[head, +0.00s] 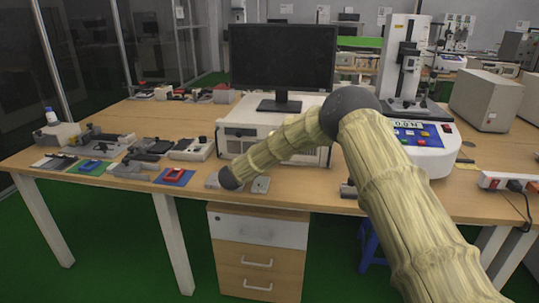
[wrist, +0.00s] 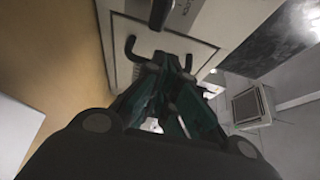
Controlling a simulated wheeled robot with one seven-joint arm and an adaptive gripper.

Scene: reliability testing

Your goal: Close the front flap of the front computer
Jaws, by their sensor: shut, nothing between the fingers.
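The computer is a low white case (head: 232,146) under the monitor, near the front edge of the table. My arm crosses in front of it and hides much of its front. In the wrist view, a pale front panel (wrist: 115,30) with dark handles fills the top middle, just beyond my fingers. I cannot clearly tell the flap from the rest of the front, nor how far open it stands. My gripper (wrist: 170,62) has teal fingers, shut and empty, pointing at the panel near its handles. I cannot tell whether they touch it. In the head view my gripper is hard to make out.
A black monitor (head: 282,55) stands on the case. A test machine (head: 425,150) with a blue panel stands to the right, with a beige box (head: 486,101) beyond. Small fixtures and vises (head: 130,150) crowd the table's left side. Drawers (head: 258,255) stand below the front edge.

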